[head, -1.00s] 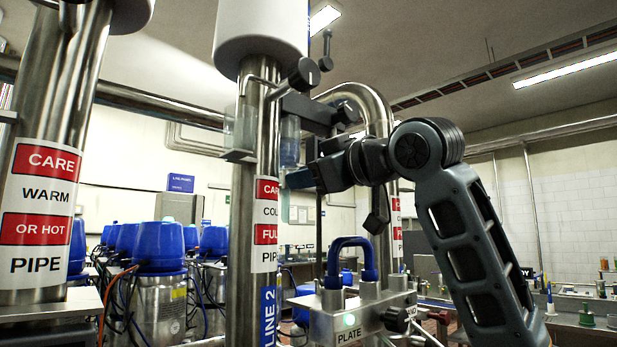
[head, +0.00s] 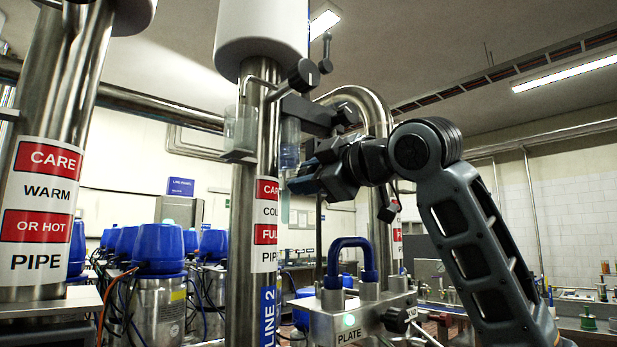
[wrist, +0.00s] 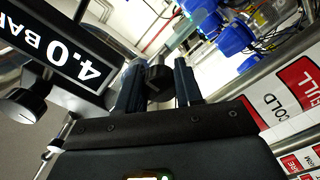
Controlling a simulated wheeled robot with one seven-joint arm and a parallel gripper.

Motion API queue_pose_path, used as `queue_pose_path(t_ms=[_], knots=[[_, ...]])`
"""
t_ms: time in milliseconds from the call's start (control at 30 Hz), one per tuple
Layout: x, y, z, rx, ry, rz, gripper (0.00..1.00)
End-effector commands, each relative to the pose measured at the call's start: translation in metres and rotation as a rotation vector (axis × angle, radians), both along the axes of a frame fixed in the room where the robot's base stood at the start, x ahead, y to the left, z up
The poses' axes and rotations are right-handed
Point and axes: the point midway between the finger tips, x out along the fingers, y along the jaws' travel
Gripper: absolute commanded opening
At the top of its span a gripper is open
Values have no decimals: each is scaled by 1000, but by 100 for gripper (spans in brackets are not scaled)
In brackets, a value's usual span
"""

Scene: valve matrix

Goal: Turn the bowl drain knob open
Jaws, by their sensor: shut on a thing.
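My gripper (head: 303,174) is at the clear bowl (head: 289,143) that hangs from a dark body beside the Line 2 pipe. In the wrist view, the two fingers of my gripper (wrist: 159,84) stand on either side of a small dark knob (wrist: 158,76), the bowl drain knob, and are shut on it. In the head view the knob is hidden behind my gripper, just under the bowl.
The Line 2 pipe (head: 244,200) stands close left of my gripper. A manifold with a blue U-shaped hose (head: 350,244) is below. In the wrist view, a "4.0 BAR" sign (wrist: 72,60) and another black knob (wrist: 22,104) are at left.

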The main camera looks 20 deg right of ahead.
Motion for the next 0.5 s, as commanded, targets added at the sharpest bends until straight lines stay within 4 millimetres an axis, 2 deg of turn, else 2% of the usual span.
queue_pose_path(t_ms=[233, 267, 500], knots=[[0, 1, -1, -2, 3, 1, 5], [0, 1, -1, -2, 3, 1, 36], [0, 0, -1, 0, 2, 1, 59]])
